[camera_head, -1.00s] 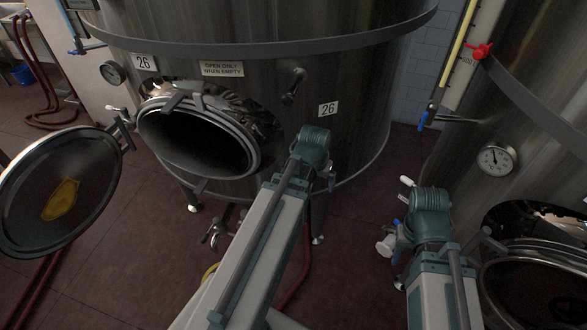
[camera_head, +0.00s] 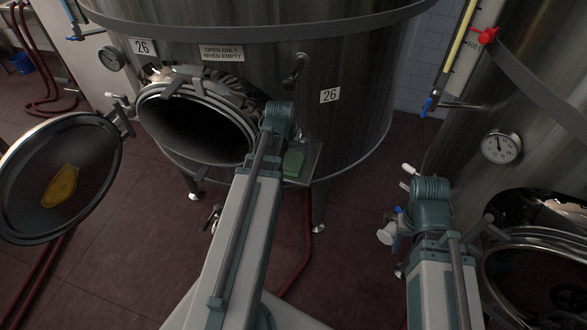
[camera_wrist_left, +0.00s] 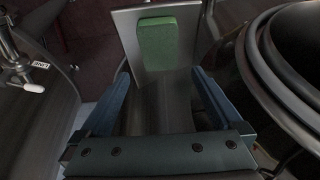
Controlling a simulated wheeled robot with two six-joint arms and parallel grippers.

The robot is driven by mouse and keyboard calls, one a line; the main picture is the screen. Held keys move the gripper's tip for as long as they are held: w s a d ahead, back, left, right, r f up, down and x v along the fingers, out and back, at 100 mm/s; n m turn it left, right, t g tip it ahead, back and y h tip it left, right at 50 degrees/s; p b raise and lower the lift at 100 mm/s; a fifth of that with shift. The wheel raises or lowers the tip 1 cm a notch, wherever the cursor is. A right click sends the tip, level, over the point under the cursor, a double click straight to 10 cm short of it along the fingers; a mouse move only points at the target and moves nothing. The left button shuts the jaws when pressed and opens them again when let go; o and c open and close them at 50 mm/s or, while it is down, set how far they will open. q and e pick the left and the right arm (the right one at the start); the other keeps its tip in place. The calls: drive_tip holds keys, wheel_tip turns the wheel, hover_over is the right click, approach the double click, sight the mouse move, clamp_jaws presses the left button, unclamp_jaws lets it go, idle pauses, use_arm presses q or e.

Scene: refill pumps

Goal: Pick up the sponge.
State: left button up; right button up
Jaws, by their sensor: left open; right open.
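The sponge is a green block (camera_wrist_left: 157,43) lying on a metal shelf (camera_wrist_left: 187,22) in the left wrist view. In the head view part of the sponge (camera_head: 293,163) shows on the shelf just right of my left wrist. My left gripper (camera_wrist_left: 161,75) is open and empty, its two fingers pointing towards the sponge, which lies beyond the tips and roughly between them. In the head view my left wrist (camera_head: 278,118) hides its fingers. My right gripper (camera_head: 431,195) is at the right, by the second tank; its fingers are hidden behind the wrist housing.
The tank (camera_head: 350,60) has a round open hatch (camera_head: 190,130) left of my left wrist. Its swung-out door (camera_head: 95,155) has a yellow patch (camera_head: 61,186). A second tank (camera_head: 540,90) stands at the right. A red hose (camera_head: 300,262) runs across the floor below.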

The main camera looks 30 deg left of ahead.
use_arm(q)
drive_tip(key=b, duration=0.3)
hover_over(294, 160)
drive_tip(key=s, duration=0.2)
wheel_tip(294, 160, down, 4)
drive_tip(key=shift+w+d+f, duration=0.15)
drive_tip(key=shift+f, duration=0.05)
drive_tip(key=b+x, duration=0.5)
drive_tip(key=shift+f, duration=0.15)
drive_tip(key=shift+f+b, duration=0.2)
drive_tip(key=shift+b, duration=0.1)
drive_tip(key=c, duration=1.1)
drive_tip(key=shift+r, duration=0.1)
drive_tip(key=shift+c, duration=0.2)
